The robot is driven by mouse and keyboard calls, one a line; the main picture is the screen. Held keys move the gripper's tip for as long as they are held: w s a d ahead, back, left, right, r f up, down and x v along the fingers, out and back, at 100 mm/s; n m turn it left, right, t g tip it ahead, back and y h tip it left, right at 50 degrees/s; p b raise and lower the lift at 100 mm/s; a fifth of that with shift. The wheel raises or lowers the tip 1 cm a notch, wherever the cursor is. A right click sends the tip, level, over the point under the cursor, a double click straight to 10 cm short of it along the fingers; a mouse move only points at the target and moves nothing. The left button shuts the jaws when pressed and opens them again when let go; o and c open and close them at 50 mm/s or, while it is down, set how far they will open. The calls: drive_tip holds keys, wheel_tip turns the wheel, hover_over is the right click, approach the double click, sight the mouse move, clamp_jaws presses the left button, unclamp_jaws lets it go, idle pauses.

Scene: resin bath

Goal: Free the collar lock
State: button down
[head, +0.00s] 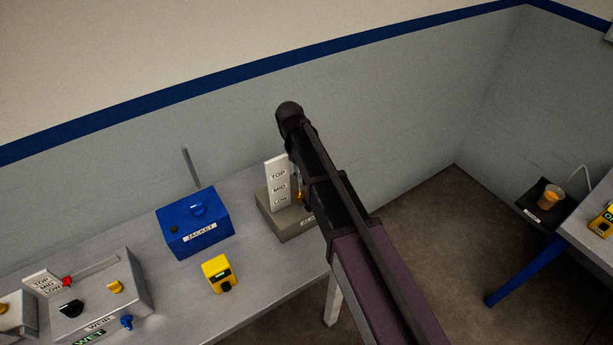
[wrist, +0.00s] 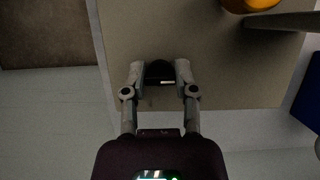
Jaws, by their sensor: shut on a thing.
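My gripper (wrist: 160,70) is shut on a black knob (wrist: 161,77) in the wrist view, with one finger on each side of it. The knob has a short white mark and stands on a grey-brown block. The frames do not name it as the collar lock. In the head view the grey block (head: 279,223) carries an upright white plate (head: 278,184) marked TOP, MID and LOW. My arm hides my gripper, the knob and part of the block's front label there. A yellow-orange round part (wrist: 248,3) shows at the wrist view's top edge.
A blue JACKET box (head: 194,228) stands left of the block, with a yellow device (head: 217,273) in front. A grey WEIR unit (head: 119,290) with knobs sits further left. An orange cup (head: 551,197) stands far right. Bare bench (head: 168,304) lies between the units.

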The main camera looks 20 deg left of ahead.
drive_tip(key=shift+s, duration=0.15)
drive_tip(key=shift+c, duration=2)
unclamp_jaws()
drive_tip(key=shift+r, duration=0.1)
